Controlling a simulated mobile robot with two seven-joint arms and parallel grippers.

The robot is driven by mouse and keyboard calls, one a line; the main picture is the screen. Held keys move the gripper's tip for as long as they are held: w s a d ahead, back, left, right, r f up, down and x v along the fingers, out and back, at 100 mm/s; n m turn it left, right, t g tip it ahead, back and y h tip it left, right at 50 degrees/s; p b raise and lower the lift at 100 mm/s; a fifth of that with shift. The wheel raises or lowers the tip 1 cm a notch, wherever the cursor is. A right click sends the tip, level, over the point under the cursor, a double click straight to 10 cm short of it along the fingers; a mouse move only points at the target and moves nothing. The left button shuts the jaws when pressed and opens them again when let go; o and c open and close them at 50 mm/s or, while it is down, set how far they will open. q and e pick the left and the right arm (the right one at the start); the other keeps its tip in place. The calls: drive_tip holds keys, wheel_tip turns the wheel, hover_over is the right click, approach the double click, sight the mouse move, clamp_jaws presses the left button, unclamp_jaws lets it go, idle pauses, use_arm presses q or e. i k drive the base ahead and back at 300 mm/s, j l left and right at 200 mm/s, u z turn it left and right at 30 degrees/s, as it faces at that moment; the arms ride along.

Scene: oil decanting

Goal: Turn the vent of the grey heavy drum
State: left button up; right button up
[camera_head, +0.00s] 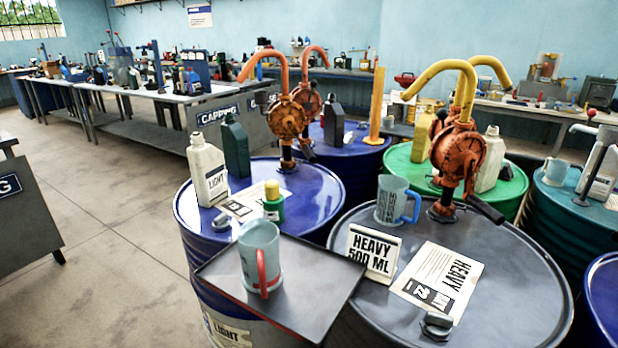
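The grey heavy drum (515,285) stands at the front right, its dark round top facing up. A small dark grey vent (437,325) sits on the top near the front rim, just below a paper label reading HEAVY (430,265). An orange-red rotary pump (455,155) with a yellow curved spout and a black crank handle (486,208) rises from the back of the drum top. Neither of my grippers is in view.
A HEAVY 500 ML sign (371,252) and blue-handled jug (390,203) stand on the grey drum. Left of it, a dark tray (325,290) bears a red-handled jug (258,250). A blue drum (315,195) and green drum (512,190) stand close behind. Floor is free at left.

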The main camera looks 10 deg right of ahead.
sight(442, 323)
drive_tip(key=z, duration=1.2)
drive_tip(key=k+j, duration=0.15)
drive_tip(key=j, duration=0.15)
drive_tip(key=k+j+u, duration=0.15)
drive_tip(key=j, duration=0.15)
